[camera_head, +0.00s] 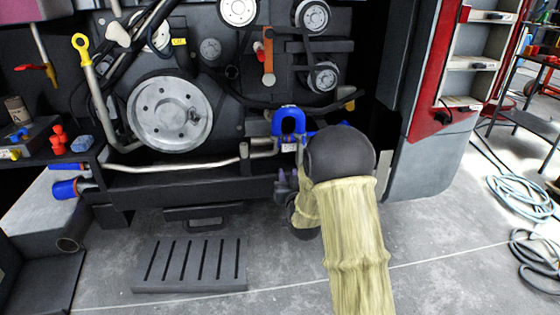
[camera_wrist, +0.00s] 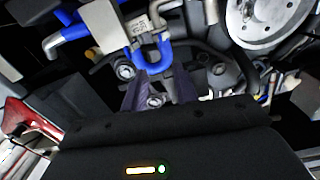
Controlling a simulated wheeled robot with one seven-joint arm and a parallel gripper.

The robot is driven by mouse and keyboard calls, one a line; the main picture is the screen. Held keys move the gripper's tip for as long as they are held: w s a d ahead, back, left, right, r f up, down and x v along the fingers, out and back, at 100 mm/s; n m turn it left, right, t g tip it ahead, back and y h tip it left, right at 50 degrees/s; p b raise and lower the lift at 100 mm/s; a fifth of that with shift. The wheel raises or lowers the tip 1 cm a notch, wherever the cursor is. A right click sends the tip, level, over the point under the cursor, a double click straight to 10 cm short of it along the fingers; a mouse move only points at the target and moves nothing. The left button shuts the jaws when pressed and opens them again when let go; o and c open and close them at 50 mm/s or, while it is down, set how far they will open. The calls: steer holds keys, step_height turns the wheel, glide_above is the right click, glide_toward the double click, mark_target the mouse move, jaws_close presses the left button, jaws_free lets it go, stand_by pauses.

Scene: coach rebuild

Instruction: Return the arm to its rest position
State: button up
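My arm rises from the bottom of the head view in a pale yellow sleeve with a dark rounded joint. My gripper (camera_head: 284,184) is partly hidden behind it, low at the front of the engine bay. In the wrist view the two dark fingers of my gripper (camera_wrist: 158,92) stand apart with a gap between them. No held object shows between them. A blue U-shaped part (camera_head: 289,120) is just above the gripper in the head view. The blue part (camera_wrist: 152,58) also shows just beyond the fingertips in the wrist view; I cannot tell whether they touch.
The engine's large pulley (camera_head: 170,113) and a metal pipe (camera_head: 175,164) are left of the gripper. A red and grey body panel (camera_head: 437,85) stands to the right. A slotted dark plate (camera_head: 191,264) lies on the floor. Coiled hoses (camera_head: 522,197) lie at far right. Open floor lies in front.

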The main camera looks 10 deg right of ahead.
steer(key=s+f+n+g+p, duration=0.1)
steer(key=s+g, duration=0.6)
steer(key=s, duration=0.9)
steer(key=s+f+g+p, duration=0.15)
steer(key=s+g, duration=0.65)
steer(key=s, duration=0.8)
steer(key=w+p+v, duration=0.2)
steer(key=p+v, duration=1)
steer(key=w+r+p+v, duration=0.1)
steer(key=w+p+v, duration=0.2)
steer(key=p+v, duration=0.9)
steer(key=w+r+p+v, duration=0.1)
steer(key=w+p+v, duration=0.1)
steer(key=p+v, duration=1.1)
steer(key=shift+w, duration=0.3)
steer(key=shift+f, duration=0.1)
